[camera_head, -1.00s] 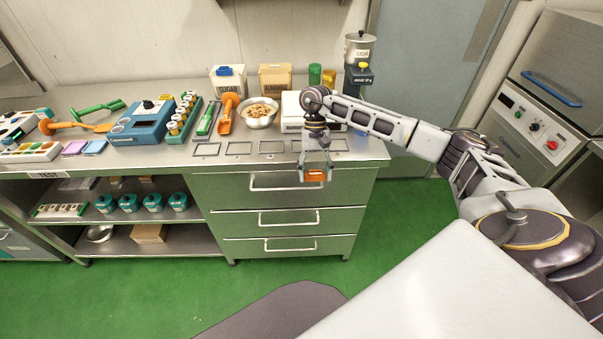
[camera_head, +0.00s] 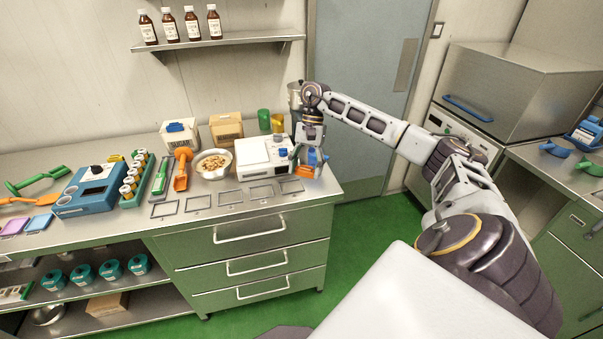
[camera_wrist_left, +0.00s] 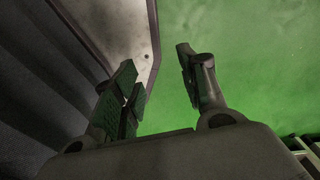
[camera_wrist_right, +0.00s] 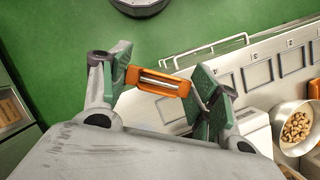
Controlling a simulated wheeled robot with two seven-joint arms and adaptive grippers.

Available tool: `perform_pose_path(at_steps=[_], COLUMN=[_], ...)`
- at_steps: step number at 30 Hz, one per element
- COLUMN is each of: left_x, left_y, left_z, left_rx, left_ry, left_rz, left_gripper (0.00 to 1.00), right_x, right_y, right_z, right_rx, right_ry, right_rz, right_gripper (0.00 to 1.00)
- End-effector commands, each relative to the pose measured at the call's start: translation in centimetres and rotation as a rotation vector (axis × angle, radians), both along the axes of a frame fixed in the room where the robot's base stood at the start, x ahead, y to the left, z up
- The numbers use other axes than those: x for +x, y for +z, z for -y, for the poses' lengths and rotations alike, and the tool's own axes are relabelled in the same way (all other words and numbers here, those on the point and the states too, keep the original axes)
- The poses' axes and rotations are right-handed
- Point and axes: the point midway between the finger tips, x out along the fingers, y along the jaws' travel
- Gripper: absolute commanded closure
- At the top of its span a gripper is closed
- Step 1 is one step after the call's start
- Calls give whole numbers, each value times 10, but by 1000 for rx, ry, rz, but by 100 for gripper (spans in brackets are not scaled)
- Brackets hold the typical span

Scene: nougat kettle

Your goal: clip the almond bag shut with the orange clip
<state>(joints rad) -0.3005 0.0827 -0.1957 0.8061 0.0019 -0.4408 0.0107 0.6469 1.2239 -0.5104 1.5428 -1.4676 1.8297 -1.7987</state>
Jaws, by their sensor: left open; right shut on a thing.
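The orange clip (camera_head: 305,172) is held between the fingers of my right gripper (camera_head: 309,163), near the right end of the counter. In the right wrist view the clip (camera_wrist_right: 158,82) spans crosswise between the fingertips of the gripper (camera_wrist_right: 160,77). A tan paper bag (camera_head: 226,131), which looks like the almond bag, stands at the back of the counter, left of and behind the gripper; its label is too small to read. The clip is apart from it. My left gripper (camera_wrist_left: 160,78) is open and empty over green floor in the left wrist view; it is out of the head view.
A white bag (camera_head: 180,135) with a blue clip stands left of the tan bag. A nut bowl (camera_head: 214,165), white appliance (camera_head: 262,155), orange scoop (camera_head: 182,168) and green cup (camera_head: 264,119) are close by. Empty outlined frames (camera_head: 229,197) line the counter's front.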

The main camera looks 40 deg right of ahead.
Motion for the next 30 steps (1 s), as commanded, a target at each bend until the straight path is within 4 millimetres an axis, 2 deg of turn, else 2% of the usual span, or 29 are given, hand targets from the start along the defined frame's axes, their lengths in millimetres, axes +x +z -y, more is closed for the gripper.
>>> perform_pose_path(at_steps=[15,30], left_x=[-35,-56], left_y=[-11,-17], left_z=[-5,-9], left_rx=[3,5], left_ry=[-4,-6], left_rz=[-27,-37], left_gripper=[58,58], right_x=[17,30], right_y=[41,63], right_z=[10,5], right_rx=[-2,-2], right_ry=[-449,-839], right_rz=[3,1], right_gripper=[52,52])
